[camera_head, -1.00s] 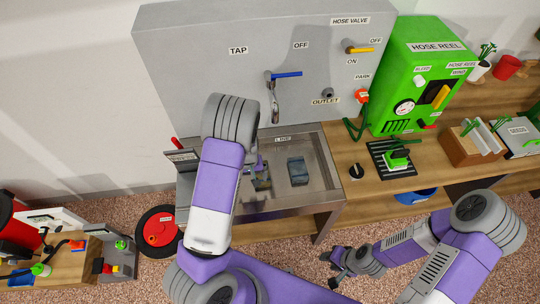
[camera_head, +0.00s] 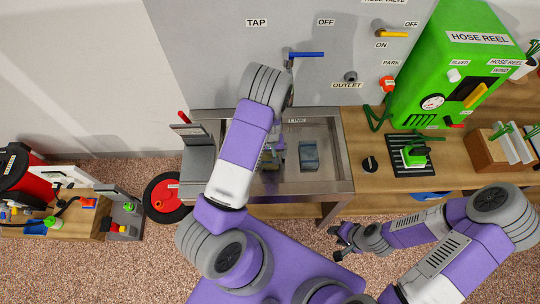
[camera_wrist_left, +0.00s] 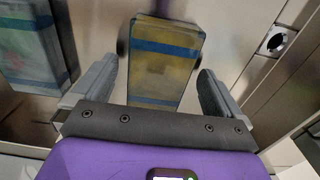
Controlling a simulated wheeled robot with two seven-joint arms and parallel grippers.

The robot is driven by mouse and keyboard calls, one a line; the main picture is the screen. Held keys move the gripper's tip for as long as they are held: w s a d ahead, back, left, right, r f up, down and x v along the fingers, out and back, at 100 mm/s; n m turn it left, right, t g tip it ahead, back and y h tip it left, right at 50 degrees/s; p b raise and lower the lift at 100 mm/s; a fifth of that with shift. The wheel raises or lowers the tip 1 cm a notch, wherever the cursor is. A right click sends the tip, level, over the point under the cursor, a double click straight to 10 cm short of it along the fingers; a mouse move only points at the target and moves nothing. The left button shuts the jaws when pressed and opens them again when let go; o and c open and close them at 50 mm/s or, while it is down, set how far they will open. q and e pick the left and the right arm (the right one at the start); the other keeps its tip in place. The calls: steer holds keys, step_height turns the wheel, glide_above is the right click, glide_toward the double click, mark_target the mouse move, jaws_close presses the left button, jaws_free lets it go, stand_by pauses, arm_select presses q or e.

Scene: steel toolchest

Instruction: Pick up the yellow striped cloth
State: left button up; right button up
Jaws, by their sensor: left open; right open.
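The yellow striped cloth (camera_wrist_left: 162,62), a yellow block-like bundle with blue bands, lies in the steel sink (camera_head: 330,185). In the head view only part of the cloth (camera_head: 267,160) shows beside my left arm. My left gripper (camera_head: 277,148) is over the left part of the sink. In the left wrist view the open fingers of my left gripper (camera_wrist_left: 156,76) stand on either side of the cloth's near end, with gaps visible. Contact cannot be told. My right gripper (camera_head: 338,242) is open and empty, low in front of the bench.
A second, blue-green banded cloth (camera_head: 308,156) lies to the right in the sink; it also shows in the left wrist view (camera_wrist_left: 25,45). A round drain hole (camera_wrist_left: 276,40) is at the right there. The tap (camera_head: 290,62) stands behind the sink, the green hose reel (camera_head: 445,80) to the right.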

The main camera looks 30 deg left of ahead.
mark_target(270, 157)
arm_select(q)
steer(key=shift+c, duration=0.3)
steer(key=c, duration=1.1)
steer(key=shift+r, duration=0.1)
step_height(270, 157, up, 12)
steer(key=p, duration=0.2)
steer(key=s+d, duration=0.2)
steer(key=s, duration=0.2)
steer(key=s+d, duration=0.3)
steer(key=s, duration=0.1)
steer(key=s+d, duration=0.2)
steer(key=s, duration=0.2)
steer(key=shift+s+d+f, duration=0.15)
steer(key=shift+d+f, duration=0.15)
steer(key=shift+d, duration=0.05)
steer(key=shift+s+d+p, duration=0.45)
steer(key=shift+s+p, duration=0.3)
steer(key=shift+p, duration=1)
steer(key=shift+s+d+p, duration=0.5)
steer(key=shift+s+p, duration=0.3)
steer(key=shift+p, duration=0.95)
steer(key=shift+s+d+p, duration=0.45)
steer(key=shift+s+p, duration=0.3)
steer(key=shift+p, duration=1)
